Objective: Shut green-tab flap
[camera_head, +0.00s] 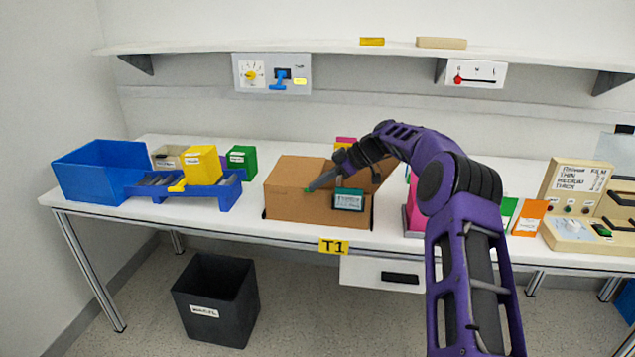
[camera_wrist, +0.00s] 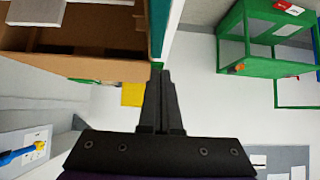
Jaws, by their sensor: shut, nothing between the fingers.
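The brown cardboard box (camera_head: 285,205) stands on the white table near its front edge. A small green tab (camera_head: 308,190) shows at the box's top front edge. A cardboard panel stands raised at the box's right side (camera_head: 382,172).
A blue bin (camera_head: 98,172), a blue tray with a yellow box (camera_head: 200,163), and a green box (camera_head: 241,158) stand left of the cardboard box. Pink and orange items (camera_head: 528,217) and control panels (camera_head: 575,190) lie right. A shelf (camera_head: 300,48) runs above; a black bin (camera_head: 215,300) is below.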

